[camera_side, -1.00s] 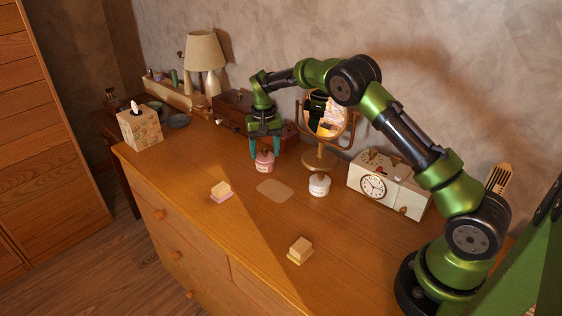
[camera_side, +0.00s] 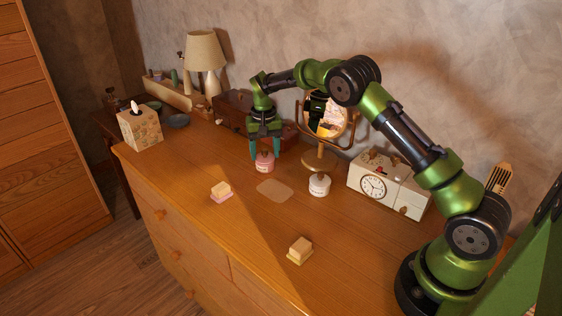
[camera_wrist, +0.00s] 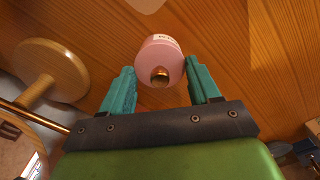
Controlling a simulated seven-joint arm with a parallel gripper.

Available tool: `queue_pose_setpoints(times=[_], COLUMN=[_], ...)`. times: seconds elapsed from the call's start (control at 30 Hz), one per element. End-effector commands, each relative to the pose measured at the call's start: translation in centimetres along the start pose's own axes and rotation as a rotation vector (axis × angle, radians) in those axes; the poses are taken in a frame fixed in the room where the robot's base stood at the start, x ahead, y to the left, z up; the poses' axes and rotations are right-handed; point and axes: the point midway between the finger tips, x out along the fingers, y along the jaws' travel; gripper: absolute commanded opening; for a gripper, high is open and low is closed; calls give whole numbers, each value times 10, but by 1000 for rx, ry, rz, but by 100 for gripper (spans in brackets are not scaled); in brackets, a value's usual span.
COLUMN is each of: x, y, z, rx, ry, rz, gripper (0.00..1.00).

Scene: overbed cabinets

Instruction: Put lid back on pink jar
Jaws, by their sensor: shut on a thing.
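The pink jar (camera_side: 264,165) stands upright on the dresser top, with a white label on its side. The pink lid with its brass-brown knob (camera_wrist: 160,77) is at the jar's mouth, seen from above in the wrist view. My gripper (camera_side: 265,156) points down over the jar, its two teal fingers on either side of the lid. In the wrist view my gripper (camera_wrist: 161,74) is shut on the lid, with the knob between the fingers. The lid looks level on the jar, but I cannot tell if it is fully seated.
A white lidded jar (camera_side: 319,186) stands to the right. The mirror (camera_side: 322,160) and a wooden box (camera_side: 233,103) are close behind. A clock (camera_side: 374,187) stands further right. Soap blocks (camera_side: 221,190) (camera_side: 300,249) lie in front. A flat beige mat (camera_side: 275,190) lies beside the jar.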

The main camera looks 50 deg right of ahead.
Motion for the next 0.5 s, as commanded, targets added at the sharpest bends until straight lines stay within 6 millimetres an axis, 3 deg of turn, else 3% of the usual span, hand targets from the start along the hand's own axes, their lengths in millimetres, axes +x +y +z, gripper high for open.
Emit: queue_pose_setpoints(times=[0.2,0.23,0.4,0.5], x=[0,0,0,0], y=[0,0,0,0], z=[0,0,0,0], rx=[0,0,0,0], ry=[0,0,0,0], rz=[0,0,0,0], gripper=[32,63,89,91])
